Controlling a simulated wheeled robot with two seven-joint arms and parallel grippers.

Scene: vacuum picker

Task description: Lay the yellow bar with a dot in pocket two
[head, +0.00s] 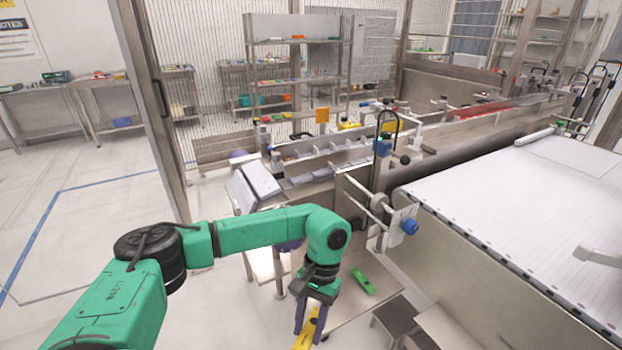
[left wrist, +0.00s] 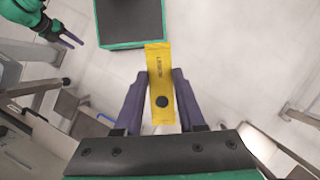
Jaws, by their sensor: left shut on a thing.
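My left gripper (head: 311,316) is shut on the yellow bar (head: 306,336) at the bottom centre of the head view. In the left wrist view the left gripper (left wrist: 161,98) has its purple fingers on both sides of the yellow bar (left wrist: 158,76). The bar's face shows dark print and a black dot near its lower end. My right gripper (left wrist: 66,36) shows small at the upper left of the left wrist view, with its fingers apart and nothing seen between them. I cannot make out which place is pocket two.
A green bar (head: 363,281) lies on a low metal shelf to the right of the left gripper. A wide white conveyor (head: 520,220) fills the right side. A tilted grey-white panel (head: 257,183) and metal rails stand beyond my arm. The floor at left is open.

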